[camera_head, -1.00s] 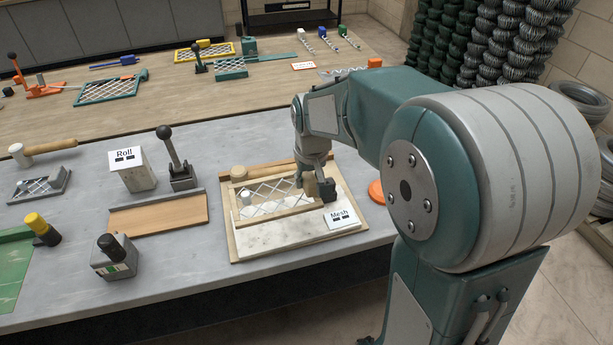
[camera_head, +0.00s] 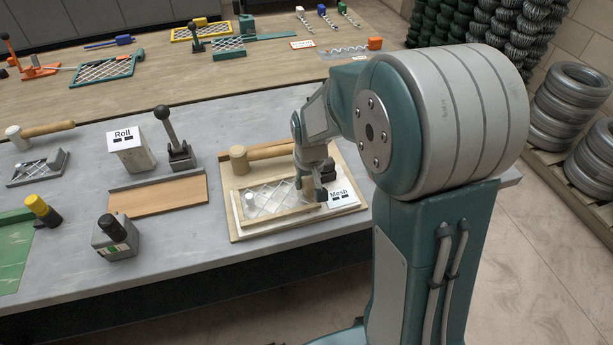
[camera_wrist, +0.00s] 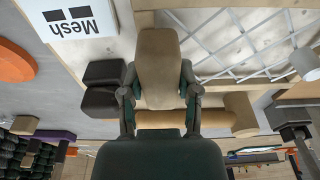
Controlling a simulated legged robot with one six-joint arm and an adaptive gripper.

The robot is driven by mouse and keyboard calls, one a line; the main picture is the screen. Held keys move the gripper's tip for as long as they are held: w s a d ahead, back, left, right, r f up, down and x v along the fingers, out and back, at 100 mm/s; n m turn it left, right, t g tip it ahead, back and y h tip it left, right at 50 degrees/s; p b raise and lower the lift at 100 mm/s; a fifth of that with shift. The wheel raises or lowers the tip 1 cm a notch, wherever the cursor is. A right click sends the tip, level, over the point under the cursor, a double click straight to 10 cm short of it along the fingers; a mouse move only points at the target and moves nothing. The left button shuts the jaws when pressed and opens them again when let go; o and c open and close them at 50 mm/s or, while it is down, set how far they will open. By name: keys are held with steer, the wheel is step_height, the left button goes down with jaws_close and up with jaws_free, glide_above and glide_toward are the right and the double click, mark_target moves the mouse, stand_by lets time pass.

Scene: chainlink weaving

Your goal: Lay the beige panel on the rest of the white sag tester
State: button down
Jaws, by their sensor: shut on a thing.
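The beige panel (camera_head: 283,216) is a wooden frame with white wire mesh inside it. My gripper (camera_head: 313,189) is shut on its tan block at the right end; the wrist view shows this block (camera_wrist: 158,65) between the fingers, with mesh (camera_wrist: 235,40) beside it. The white sag tester (camera_head: 356,203) has a pale slab and a "Mesh" label. The panel is over the slab and hides most of it. I cannot tell whether the panel touches the rest or is slightly above it. A small white cylinder (camera_head: 250,198) shows at the mesh's left end.
A wooden mallet (camera_head: 262,155) lies behind the panel. Dark blocks (camera_wrist: 102,88) stand close beside my gripper. To the left are a wooden tray (camera_head: 160,196), a "Roll" block (camera_head: 131,153), a black-handled lever (camera_head: 176,140) and a black-topped grey block (camera_head: 115,237).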

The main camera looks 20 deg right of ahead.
steer(key=shift+f, duration=0.55)
stand_by(0.7)
steer(key=shift+c, duration=1.3)
jaws_free()
steer(key=r, duration=0.4)
steer(key=s+r, duration=0.1)
steer(key=r, duration=0.6)
steer(key=shift+s+r, duration=0.35)
steer(key=s+r+t, duration=0.2)
steer(key=s+r, duration=0.1)
steer(key=s, duration=0.6)
steer(key=s+r+t, duration=0.1)
steer(key=s+r, duration=0.2)
steer(key=s, duration=0.7)
steer(key=shift+r+t, duration=0.35)
steer(key=shift+t, duration=0.05)
